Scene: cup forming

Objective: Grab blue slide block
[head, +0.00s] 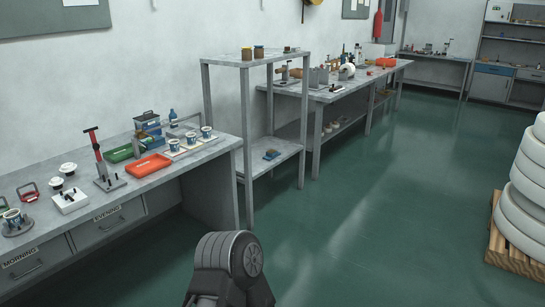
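A small blue block-like thing (271,154), with a darker greenish part, lies on the lower board of the grey open shelf (262,166). It is the likeliest blue slide block, but it is too small to tell its shape well. Neither of my grippers shows in the head view; only a dark grey link of my own arm rises at the bottom centre, well in front of and below the shelf. Nothing covers the blue thing.
The left bench (215,157) holds cups, an orange tray (148,165), a green tray (118,154), a red-handled press (100,165) and a blue box (147,122). Small jars stand on the shelf's top. Another bench is behind. Green floor (400,200) is free; white rings (528,180) stack on a pallet at right.

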